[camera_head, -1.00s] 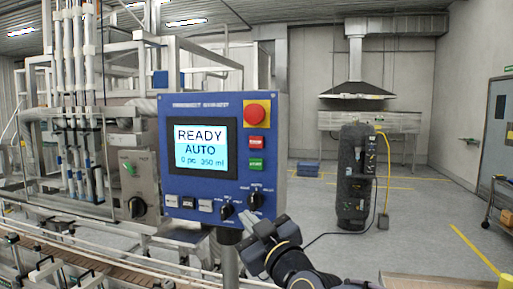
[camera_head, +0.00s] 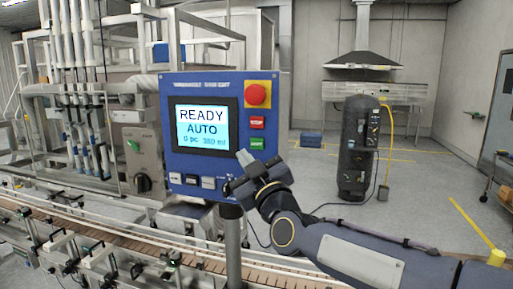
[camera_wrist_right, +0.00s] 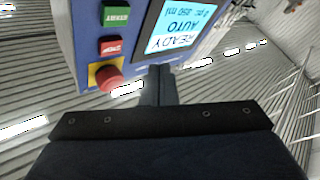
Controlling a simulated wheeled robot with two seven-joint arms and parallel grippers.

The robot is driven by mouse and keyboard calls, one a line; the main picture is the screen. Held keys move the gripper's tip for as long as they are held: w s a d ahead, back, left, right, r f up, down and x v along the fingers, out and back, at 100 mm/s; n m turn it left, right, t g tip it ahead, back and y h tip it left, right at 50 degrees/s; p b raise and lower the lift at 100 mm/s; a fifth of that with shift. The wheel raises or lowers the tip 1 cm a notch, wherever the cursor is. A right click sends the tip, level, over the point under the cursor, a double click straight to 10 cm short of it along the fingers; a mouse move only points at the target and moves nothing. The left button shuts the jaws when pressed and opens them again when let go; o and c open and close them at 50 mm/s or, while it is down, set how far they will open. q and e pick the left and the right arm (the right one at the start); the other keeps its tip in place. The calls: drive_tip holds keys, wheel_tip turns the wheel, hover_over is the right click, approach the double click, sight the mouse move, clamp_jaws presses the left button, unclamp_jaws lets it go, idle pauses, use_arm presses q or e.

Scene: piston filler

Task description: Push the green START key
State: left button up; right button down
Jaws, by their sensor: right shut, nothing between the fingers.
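The green START key (camera_head: 257,144) sits on the right side of the blue control panel (camera_head: 215,80), below the red STOP key (camera_head: 257,123). In the right wrist view the green key (camera_wrist_right: 116,15) shows upside down at the top edge, left of the screen (camera_wrist_right: 180,25). My right gripper (camera_head: 239,170) is shut and empty, in front of the panel's lower right and below the START key in the head view. Its fingers (camera_wrist_right: 160,72) also show in the right wrist view. I cannot tell whether they touch the panel. The gripper hides the lower-right knobs. My left gripper is out of view.
A red mushroom button (camera_head: 257,94) on a yellow plate is above the STOP key. The lit screen (camera_head: 203,128) reads READY AUTO. A conveyor (camera_head: 110,245) runs below the panel. A dark cylindrical unit (camera_head: 357,150) stands behind on open floor.

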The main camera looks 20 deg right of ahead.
sight(257, 144)
drive_tip(key=shift+w+d+b, duration=0.5)
drive_tip(key=shift+w+d, duration=0.15)
drive_tip(key=shift+w, duration=0.3)
drive_tip(key=shift+w+d+b, duration=0.5)
drive_tip(key=shift+w+d, duration=0.15)
drive_tip(key=shift+w, duration=0.3)
drive_tip(key=shift+w+d+b, duration=0.5)
drive_tip(key=shift+w+d, duration=0.15)
drive_tip(key=shift+w, duration=0.3)
drive_tip(key=shift+f, duration=0.1)
drive_tip(key=shift+w+d+b, duration=0.2)
drive_tip(key=shift+w+b, duration=0.05)
drive_tip(key=shift+b, duration=0.1)
drive_tip(key=shift+w, duration=0.1)
